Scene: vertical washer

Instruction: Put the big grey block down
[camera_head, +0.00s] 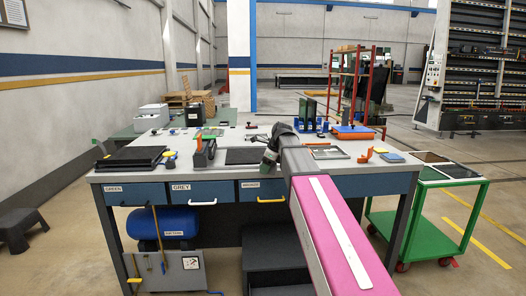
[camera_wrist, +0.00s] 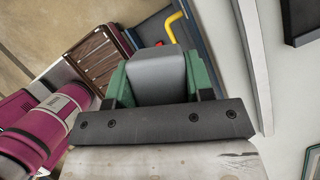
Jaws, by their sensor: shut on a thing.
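The big grey block (camera_wrist: 158,76) is between the green fingers of my gripper (camera_wrist: 160,92) in the wrist view. The fingers are shut on its two sides. In the head view my gripper (camera_head: 268,163) is at the front edge of the workbench (camera_head: 222,174), right of the dark mat. The block cannot be made out there, as the arm and gripper hide it. In the wrist view the block appears over the bench's front edge, near a yellow drawer handle (camera_wrist: 176,27). I cannot tell its height above the bench.
A black tray stack (camera_head: 135,158), a dark mat (camera_head: 246,156), an open frame (camera_head: 327,152) and an orange tool (camera_head: 366,155) lie on the bench. Labelled drawers (camera_head: 194,191) line its front. A green cart (camera_head: 432,200) stands to the right. Bare benchtop shows between the items.

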